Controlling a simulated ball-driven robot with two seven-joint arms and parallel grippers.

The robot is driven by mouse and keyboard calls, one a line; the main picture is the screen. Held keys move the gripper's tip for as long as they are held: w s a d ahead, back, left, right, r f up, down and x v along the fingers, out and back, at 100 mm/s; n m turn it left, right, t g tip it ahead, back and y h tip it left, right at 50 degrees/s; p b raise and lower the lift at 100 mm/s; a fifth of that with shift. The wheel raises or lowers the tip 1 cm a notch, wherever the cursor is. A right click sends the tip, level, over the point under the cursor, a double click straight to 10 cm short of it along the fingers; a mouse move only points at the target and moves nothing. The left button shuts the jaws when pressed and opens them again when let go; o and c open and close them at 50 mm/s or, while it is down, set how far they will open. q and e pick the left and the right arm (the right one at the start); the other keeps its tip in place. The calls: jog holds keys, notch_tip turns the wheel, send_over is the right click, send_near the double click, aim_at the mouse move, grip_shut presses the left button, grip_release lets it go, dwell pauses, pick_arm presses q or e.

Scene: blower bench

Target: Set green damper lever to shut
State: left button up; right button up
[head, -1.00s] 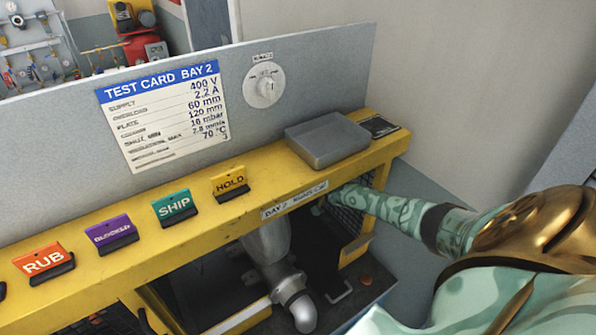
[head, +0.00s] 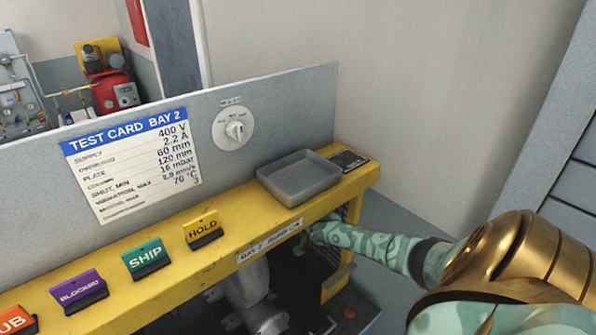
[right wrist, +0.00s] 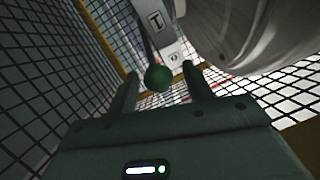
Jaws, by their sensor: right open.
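In the right wrist view, the green ball knob (right wrist: 158,79) of the damper lever sits between the two fingers of my right gripper (right wrist: 160,73). The fingers are open, with a gap on each side of the knob. A dark lever arm runs up from the knob beside a pale plate (right wrist: 158,22) with a dark marking. In the head view my right arm reaches under the yellow bench top, which hides the hand and the lever. My left gripper is not in view.
A silver duct (right wrist: 255,35) is close on the right in the wrist view, with mesh guard (right wrist: 50,80) around. Above, the yellow bench (head: 222,252) carries a grey tray (head: 298,180) and several coloured signs. A test card (head: 130,165) and dial (head: 233,128) are on the panel behind.

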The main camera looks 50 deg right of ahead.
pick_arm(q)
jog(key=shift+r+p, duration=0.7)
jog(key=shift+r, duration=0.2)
pick_arm(e)
jog(key=v, duration=1.4)
jog(key=shift+c, duration=0.3)
